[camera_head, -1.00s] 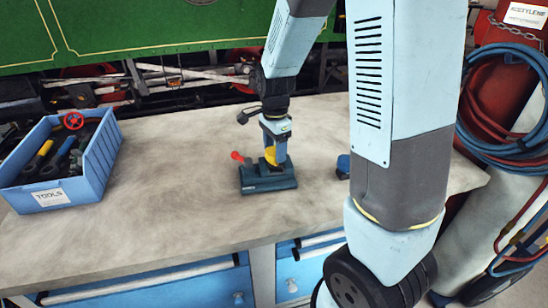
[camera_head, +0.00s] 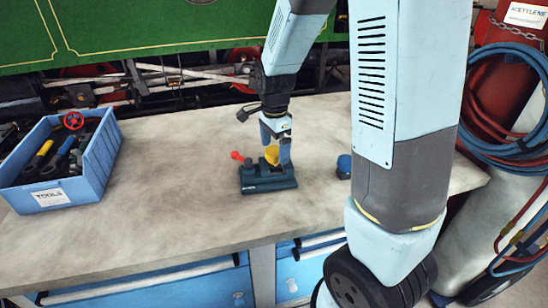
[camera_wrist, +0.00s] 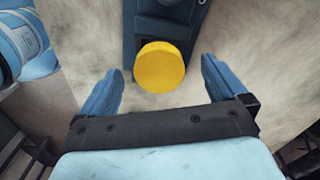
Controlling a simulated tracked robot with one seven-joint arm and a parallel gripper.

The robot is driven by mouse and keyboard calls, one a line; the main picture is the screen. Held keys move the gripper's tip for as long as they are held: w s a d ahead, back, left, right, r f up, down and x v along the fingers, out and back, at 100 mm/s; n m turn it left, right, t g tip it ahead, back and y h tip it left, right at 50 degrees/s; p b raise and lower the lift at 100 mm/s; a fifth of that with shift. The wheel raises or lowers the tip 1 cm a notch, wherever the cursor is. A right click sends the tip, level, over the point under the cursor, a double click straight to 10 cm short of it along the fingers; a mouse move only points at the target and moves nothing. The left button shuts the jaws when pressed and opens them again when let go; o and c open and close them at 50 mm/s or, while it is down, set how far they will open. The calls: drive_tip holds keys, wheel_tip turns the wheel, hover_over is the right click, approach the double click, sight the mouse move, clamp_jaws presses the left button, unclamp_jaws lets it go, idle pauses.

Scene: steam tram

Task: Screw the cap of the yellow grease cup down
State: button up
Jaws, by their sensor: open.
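The yellow grease cup (camera_head: 272,154) stands upright on a dark blue base block (camera_head: 268,184) on the bench. In the wrist view its round yellow cap (camera_wrist: 160,67) shows from above, with part of the base block (camera_wrist: 133,38) behind it. My gripper (camera_head: 276,150) is over the base block, pointing down. In the wrist view its two blue fingers (camera_wrist: 160,78) are apart, one on each side of the cap, with visible gaps between fingers and cap. Nothing is held. Whether the cap is fully seated cannot be seen.
A blue tools crate (camera_head: 95,165) is at the bench's left. The bench (camera_head: 170,180) between is clear.

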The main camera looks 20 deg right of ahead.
drive_tip(key=shift+r, duration=2.2)
drive_tip(key=shift+r, duration=0.25)
drive_tip(key=c, duration=0.3)
drive_tip(key=shift+r, duration=0.3)
drive_tip(key=shift+c, duration=0.5)
drive_tip(key=shift+r, duration=1.35)
drive_tip(key=shift+f, duration=1.65)
drive_tip(key=shift+f, duration=2.75)
